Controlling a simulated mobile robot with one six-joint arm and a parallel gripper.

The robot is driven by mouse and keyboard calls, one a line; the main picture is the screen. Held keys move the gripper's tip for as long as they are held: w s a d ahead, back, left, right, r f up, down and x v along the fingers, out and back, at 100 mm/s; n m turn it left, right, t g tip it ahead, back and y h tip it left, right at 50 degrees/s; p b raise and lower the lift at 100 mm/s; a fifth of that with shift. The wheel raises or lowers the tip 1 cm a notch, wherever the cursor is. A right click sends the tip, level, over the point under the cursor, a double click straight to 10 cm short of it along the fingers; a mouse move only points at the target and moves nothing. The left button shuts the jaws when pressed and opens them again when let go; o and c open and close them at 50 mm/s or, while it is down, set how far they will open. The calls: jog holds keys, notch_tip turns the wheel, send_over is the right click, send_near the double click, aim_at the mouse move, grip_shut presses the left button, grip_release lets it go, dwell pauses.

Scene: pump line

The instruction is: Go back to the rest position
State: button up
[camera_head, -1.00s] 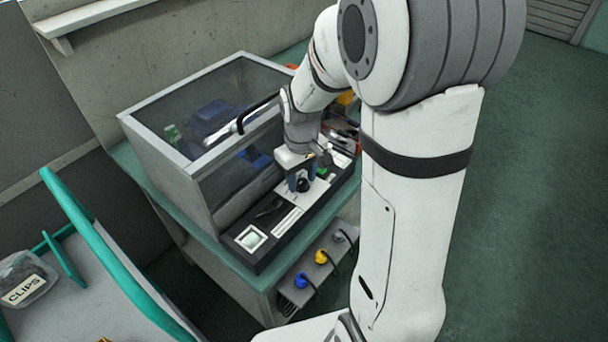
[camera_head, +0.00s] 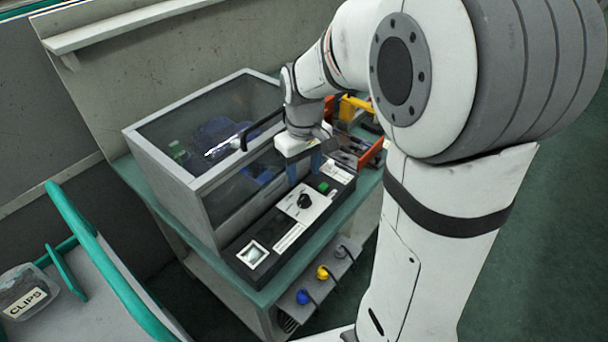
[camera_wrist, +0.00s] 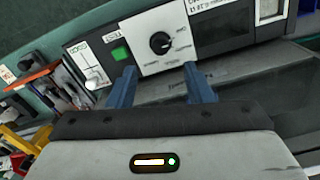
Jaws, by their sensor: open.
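My gripper (camera_head: 304,170) is above the black control panel (camera_head: 232,246) in the head view, its blue fingers pointing down. In the wrist view my gripper (camera_wrist: 160,84) has its two blue fingers well apart with nothing between them. Beyond the fingertips is a black rotary knob (camera_wrist: 160,43) on a white plate; the knob (camera_head: 304,201) also shows in the head view, clear of the fingers. A green button (camera_wrist: 120,54) lies left of the knob plate.
A clear-topped enclosure (camera_head: 160,160) with a black handle stands close behind the panel. Blue and yellow plugs (camera_head: 303,297) hang at the bench front. An orange-red tool tray (camera_head: 372,155) is to the right. A teal-rimmed cart (camera_head: 95,240) holds a CLIPS box (camera_head: 28,296).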

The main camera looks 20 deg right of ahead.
dwell(0.4)
jog(key=s+r+m+t+p, duration=0.1)
jog(key=s+r+m, duration=0.1)
jog(key=s, duration=0.5)
jog(key=s+d+r+m+t+p, duration=0.1)
jog(key=s+r, duration=0.3)
jog(key=s, duration=0.4)
jog(key=shift+d+m+t, duration=0.15)
jog(key=shift+m+t, duration=0.15)
jog(key=shift+m, duration=0.4)
jog(key=shift+c, duration=0.5)
